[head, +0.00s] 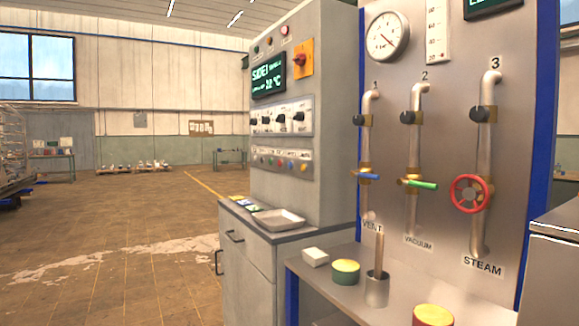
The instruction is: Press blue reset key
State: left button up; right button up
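A row of small coloured keys (283,164) runs along a strip low on that front. At least one key looks blue, but the keys are too small to read any label, so I cannot tell which is the reset key. Neither of my grippers is in view.
The cabinet has a green display (268,75), a red-and-yellow switch (302,59) and black knobs. A metal tray (278,220) lies on the counter below. A valve panel (445,130) with a shelf stands at right. Open floor (130,250) lies left.

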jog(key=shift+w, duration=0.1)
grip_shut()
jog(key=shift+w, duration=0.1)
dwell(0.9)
